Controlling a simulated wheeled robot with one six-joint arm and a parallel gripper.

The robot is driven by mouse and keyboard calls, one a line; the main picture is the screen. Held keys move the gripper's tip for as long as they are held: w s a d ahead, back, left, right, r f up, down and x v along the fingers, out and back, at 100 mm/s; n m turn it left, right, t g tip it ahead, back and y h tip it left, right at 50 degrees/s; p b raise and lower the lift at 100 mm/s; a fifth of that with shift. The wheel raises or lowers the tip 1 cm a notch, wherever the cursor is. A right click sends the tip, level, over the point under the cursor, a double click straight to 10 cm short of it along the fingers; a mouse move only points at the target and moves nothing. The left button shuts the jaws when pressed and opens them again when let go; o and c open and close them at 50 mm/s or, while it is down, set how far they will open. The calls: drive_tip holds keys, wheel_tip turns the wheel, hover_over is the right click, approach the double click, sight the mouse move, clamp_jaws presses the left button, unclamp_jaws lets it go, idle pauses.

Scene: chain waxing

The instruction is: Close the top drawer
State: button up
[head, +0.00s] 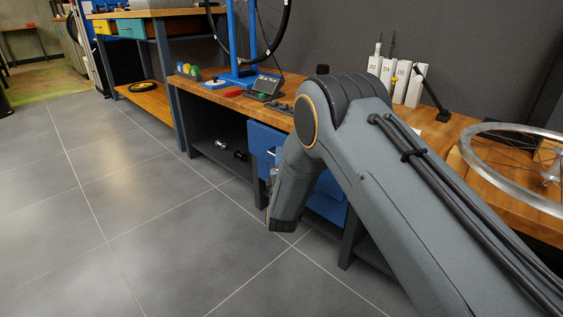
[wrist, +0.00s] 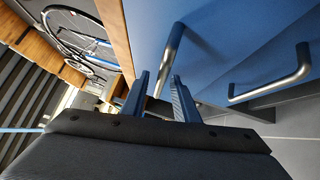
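The blue top drawer (head: 264,138) sits under the wooden workbench top in the head view, partly hidden by my arm. Its blue front (wrist: 205,18) fills the upper middle of the wrist view, beside the wooden edge. Its metal bar handle (wrist: 170,55) runs down toward the space between my fingertips. My gripper (wrist: 163,92) is open, with one finger on each side of the near end of this handle; contact cannot be told. How far the drawer stands out is unclear.
A second handle (wrist: 275,82) belongs to the lower drawer, whose blue front (head: 328,203) shows below my arm. The bench top (head: 222,96) carries a bike stand (head: 240,78), small tools and a wheel rim (head: 480,180). The tiled floor (head: 120,215) at left is clear.

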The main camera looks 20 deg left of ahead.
drive_tip(key=shift+w, duration=0.2)
clamp_jaws()
drive_tip(key=shift+w+d+r, duration=0.1)
drive_tip(key=shift+w+d, duration=0.2)
drive_tip(key=shift+w, duration=0.4)
drive_tip(key=shift+w+d, duration=0.25)
drive_tip(key=shift+w, duration=0.4)
drive_tip(key=shift+w+d+r, duration=0.1)
drive_tip(key=shift+w+d, duration=0.2)
drive_tip(key=shift+w, duration=0.4)
unclamp_jaws()
drive_tip(key=shift+w, duration=0.1)
drive_tip(key=shift+d+f, duration=0.1)
drive_tip(key=shift+f, duration=0.1)
